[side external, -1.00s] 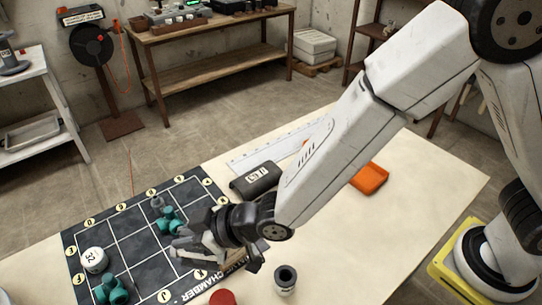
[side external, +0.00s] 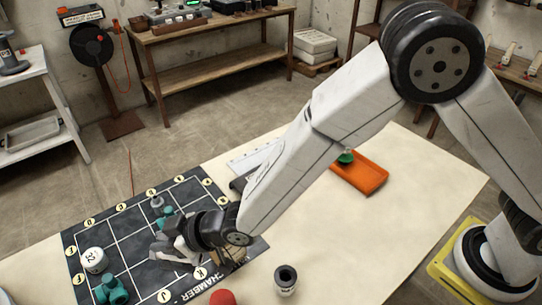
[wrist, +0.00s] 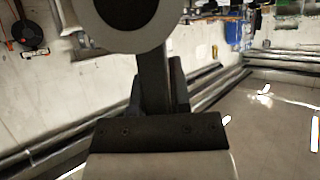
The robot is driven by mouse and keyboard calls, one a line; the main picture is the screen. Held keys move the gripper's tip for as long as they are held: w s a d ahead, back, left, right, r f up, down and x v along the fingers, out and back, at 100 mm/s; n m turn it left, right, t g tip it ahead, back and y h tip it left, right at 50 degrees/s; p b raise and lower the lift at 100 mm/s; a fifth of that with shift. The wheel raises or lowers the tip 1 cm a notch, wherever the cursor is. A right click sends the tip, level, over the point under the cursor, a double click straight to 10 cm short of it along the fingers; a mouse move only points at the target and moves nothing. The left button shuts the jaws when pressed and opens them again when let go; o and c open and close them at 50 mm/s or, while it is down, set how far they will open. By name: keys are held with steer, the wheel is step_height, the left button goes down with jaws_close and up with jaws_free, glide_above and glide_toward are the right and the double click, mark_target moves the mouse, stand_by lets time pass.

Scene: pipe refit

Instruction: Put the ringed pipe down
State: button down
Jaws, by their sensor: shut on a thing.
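My gripper (side external: 172,250) is low over the front right part of the dark gridded mat (side external: 118,235) in the side view. In the wrist view my gripper (wrist: 155,75) is shut on a pipe, whose round grey end (wrist: 125,12) with a dark bore shows at the top. In the side view the held pipe is mostly hidden by the jaws, and I cannot tell whether it touches the mat. Its ring cannot be made out clearly.
Teal fittings (side external: 112,291) and a white cylinder marked 32 (side external: 94,260) stand on the mat. A grey hollow cylinder (side external: 286,281), a red object (side external: 222,297) and an orange tray (side external: 362,178) are on the table, whose right part is mostly clear.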

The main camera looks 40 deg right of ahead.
steer(key=x, duration=0.3)
steer(key=shift+w+a, duration=0.1)
steer(key=shift+w, duration=0.25)
steer(key=w+a+f, duration=0.2)
steer(key=w+f, duration=0.1)
steer(key=f, duration=0.2)
steer(key=shift+w+a+f, duration=0.15)
steer(key=shift+w+a, duration=0.1)
steer(key=shift+a, duration=0.1)
steer(key=shift+w+a+f, duration=0.1)
steer(key=shift+f, duration=0.8)
steer(key=shift+w+a+f, duration=0.1)
steer(key=shift+f, duration=0.8)
steer(key=shift+f, duration=0.15)
steer(key=c, duration=0.6)
jaws_free()
steer(key=shift+d, duration=0.1)
